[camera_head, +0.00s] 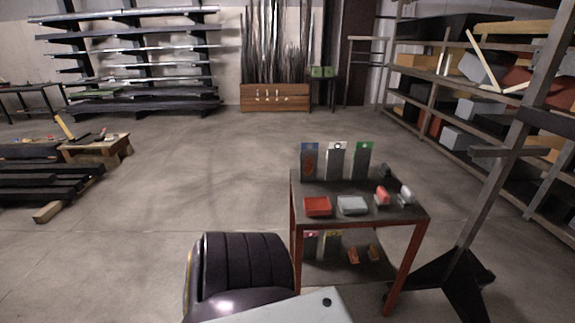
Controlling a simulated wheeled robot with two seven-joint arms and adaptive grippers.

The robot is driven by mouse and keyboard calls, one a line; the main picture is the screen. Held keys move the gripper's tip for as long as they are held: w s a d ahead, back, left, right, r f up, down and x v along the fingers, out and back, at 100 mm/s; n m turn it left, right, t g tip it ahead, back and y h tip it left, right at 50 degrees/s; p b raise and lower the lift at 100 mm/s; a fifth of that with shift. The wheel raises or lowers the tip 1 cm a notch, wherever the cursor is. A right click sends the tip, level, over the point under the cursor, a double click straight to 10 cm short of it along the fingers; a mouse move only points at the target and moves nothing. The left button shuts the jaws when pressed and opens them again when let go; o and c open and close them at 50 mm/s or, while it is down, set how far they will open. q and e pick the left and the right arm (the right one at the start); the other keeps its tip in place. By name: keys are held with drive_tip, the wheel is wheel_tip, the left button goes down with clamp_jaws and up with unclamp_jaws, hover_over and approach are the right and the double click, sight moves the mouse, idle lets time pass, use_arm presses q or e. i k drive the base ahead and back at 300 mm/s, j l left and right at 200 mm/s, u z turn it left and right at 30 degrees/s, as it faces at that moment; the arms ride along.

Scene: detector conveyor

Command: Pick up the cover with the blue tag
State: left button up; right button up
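Three upright flat items stand in a row along the back edge of a small cart's dark top. The left one has a blue upper part, which looks like the blue tag, and a reddish-brown mark below it; this looks like the cover with the blue tag (310,163). Beside it stand a grey one with a white top (336,162) and a grey one with a green top (361,162). They are too small to make out in detail. Neither of my grippers is in view.
The cart (295,232) also bears a red tray (317,206), a grey tray (352,205) and small red and white items in front; its lower shelf holds more. A post with a black base (462,282) stands close to its right. Open floor (190,180) lies left.

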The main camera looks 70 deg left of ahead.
sight(308, 156)
drive_tip(key=u, duration=2.2)
drive_tip(key=i+l, duration=0.15)
drive_tip(key=l, duration=0.15)
drive_tip(key=i+l+u, duration=0.1)
drive_tip(key=l, duration=0.2)
drive_tip(key=i+l+u, duration=0.1)
drive_tip(key=i+l, duration=0.25)
drive_tip(key=l, duration=0.3)
